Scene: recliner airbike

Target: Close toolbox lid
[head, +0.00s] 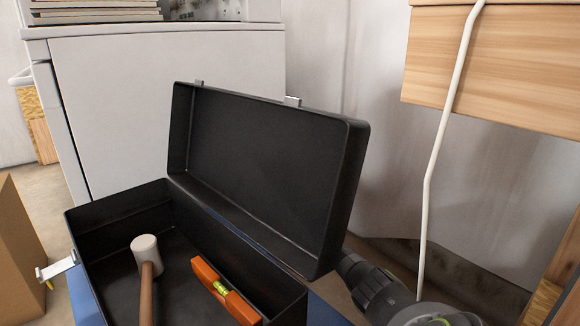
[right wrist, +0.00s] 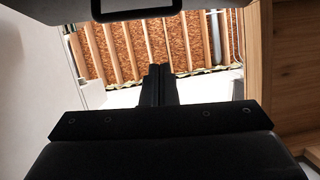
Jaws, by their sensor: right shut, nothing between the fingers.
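The black toolbox (head: 178,222) stands open in the head view, with its lid (head: 268,165) raised and tilted back from the hinge side. Inside it lie a mallet (head: 146,250) with a pale head and brown handle, and an orange level (head: 222,293). My right gripper (right wrist: 161,72) is shut and empty in the right wrist view. In the head view my right arm comes up at the lower right, behind the lid, and the lid hides its fingers. My left gripper is not in view.
A white cabinet (head: 165,100) stands behind the toolbox. A cardboard box (head: 18,250) is at the left. A wooden panel (head: 490,65) and a white pipe (head: 437,150) are at the right. A dark loop (right wrist: 138,38) on a grey surface crosses the wrist view's top.

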